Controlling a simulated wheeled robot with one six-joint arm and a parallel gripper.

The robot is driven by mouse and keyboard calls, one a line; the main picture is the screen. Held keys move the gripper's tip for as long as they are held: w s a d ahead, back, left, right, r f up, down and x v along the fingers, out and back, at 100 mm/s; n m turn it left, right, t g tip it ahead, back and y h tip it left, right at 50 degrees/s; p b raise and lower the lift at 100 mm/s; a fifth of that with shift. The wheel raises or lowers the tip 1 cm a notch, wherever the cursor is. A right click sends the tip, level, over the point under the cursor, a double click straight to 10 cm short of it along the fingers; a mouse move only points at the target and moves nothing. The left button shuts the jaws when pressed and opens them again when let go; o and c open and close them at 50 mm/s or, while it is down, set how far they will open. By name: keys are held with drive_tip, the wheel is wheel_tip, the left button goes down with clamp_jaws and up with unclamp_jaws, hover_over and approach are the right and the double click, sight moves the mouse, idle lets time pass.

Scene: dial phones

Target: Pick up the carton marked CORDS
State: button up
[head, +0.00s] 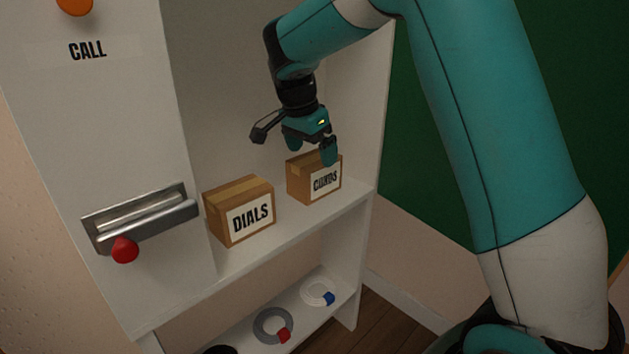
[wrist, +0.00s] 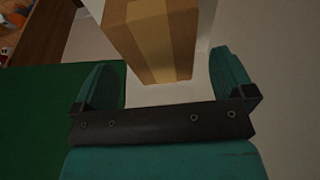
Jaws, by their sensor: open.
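The carton marked CORDS (head: 314,181) is a small brown box with a white label, standing on the right part of the white shelf. My gripper (head: 312,150) is over it in the head view, and one finger covers part of the carton's top and label edge. In the wrist view the carton (wrist: 152,40) shows at the top, with a lighter tape strip along it. There my gripper (wrist: 172,82) is open, its two teal fingers apart and the carton's near end between and beyond their tips. No contact is visible.
A carton marked DIALS (head: 240,210) stands left of it on the same shelf (head: 290,227), with a gap between. The cabinet's right side wall (head: 366,110) is close on the right. Coiled cords (head: 272,325) lie on the lower shelf.

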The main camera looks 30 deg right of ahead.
drive_tip(key=shift+b+x, duration=1.15)
drive_tip(key=shift+x, duration=1.65)
drive_tip(key=shift+f, duration=0.1)
drive_tip(key=shift+c, duration=0.5)
